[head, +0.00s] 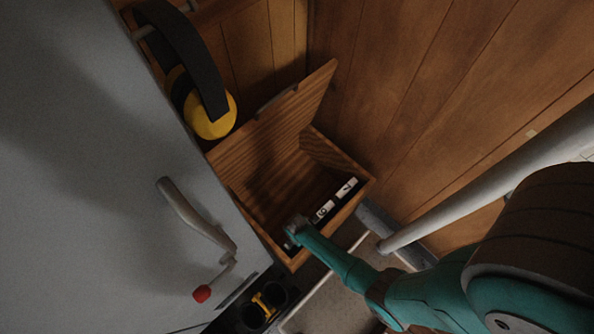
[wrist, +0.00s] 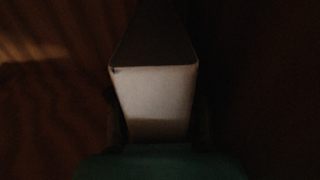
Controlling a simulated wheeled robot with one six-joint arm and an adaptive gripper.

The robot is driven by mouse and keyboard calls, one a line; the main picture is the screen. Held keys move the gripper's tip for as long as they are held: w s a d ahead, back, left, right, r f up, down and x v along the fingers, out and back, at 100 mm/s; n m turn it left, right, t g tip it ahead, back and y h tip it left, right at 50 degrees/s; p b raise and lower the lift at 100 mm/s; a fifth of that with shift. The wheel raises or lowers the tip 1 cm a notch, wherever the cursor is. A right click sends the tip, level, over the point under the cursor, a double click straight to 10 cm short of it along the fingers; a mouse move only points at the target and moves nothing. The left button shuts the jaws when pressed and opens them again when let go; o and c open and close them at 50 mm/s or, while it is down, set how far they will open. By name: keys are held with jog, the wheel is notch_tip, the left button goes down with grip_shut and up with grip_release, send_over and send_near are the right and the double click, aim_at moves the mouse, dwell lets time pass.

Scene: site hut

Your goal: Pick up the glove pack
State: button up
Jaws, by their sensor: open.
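My gripper (head: 292,228) reaches down into the near left end of an open wooden box (head: 358,172). In the wrist view, a pale-faced block with a dark top (wrist: 155,92) stands between my two dim fingers; it may be the glove pack, but no label is readable. The fingers are open on either side of it, and the view is too dark to tell whether they touch it. In the head view, my gripper hides what is beneath it. Two white-and-black labelled items, one nearer my gripper (head: 324,209) and one farther right (head: 346,187), lie along the box's right side.
The box's hinged lid (head: 285,120) stands open behind. A grey panel with a lever handle (head: 190,215) is at left. Yellow-and-black ear defenders (head: 212,118) hang above. A pale pipe (head: 480,180) runs at right beside the wooden wall (head: 440,80).

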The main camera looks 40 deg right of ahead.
jog(key=shift+f, duration=0.15)
grip_shut()
dwell(0.4)
notch_tip(320, 180, up, 28)
dwell(0.8)
